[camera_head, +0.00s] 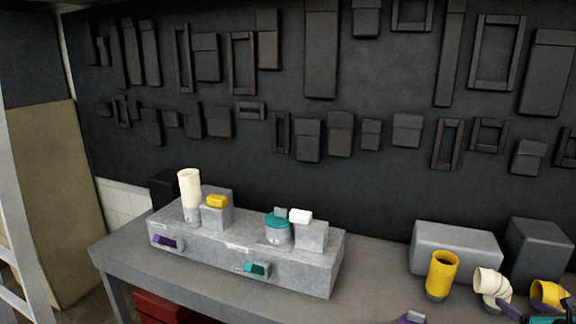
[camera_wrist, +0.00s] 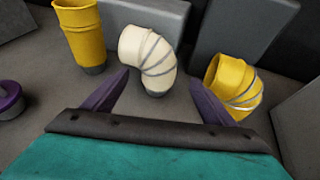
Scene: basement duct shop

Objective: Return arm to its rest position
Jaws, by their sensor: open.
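My gripper (camera_wrist: 158,78) has purple fingers and a teal body. In the wrist view its fingers stand apart with nothing held between them. A cream ribbed elbow (camera_wrist: 147,58) stands just beyond the fingertips; I cannot tell whether they touch it. A yellow elbow (camera_wrist: 232,82) is to the right, and a yellow straight pipe piece (camera_wrist: 78,35) is to the left. In the head view only part of my gripper shows at the bottom right corner, near the cream elbow (camera_head: 490,287) and the yellow elbow (camera_head: 548,293). The rest of my arm is out of view.
A grey fixture block (camera_head: 318,262) with purple and teal handles carries a cream tube (camera_head: 190,190), a yellow piece (camera_head: 217,201) and a teal-topped cylinder (camera_head: 279,228). Grey boxes (camera_head: 455,250) stand behind the elbows. A purple-topped object (camera_wrist: 9,98) is at left. The bench middle (camera_head: 375,270) is clear.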

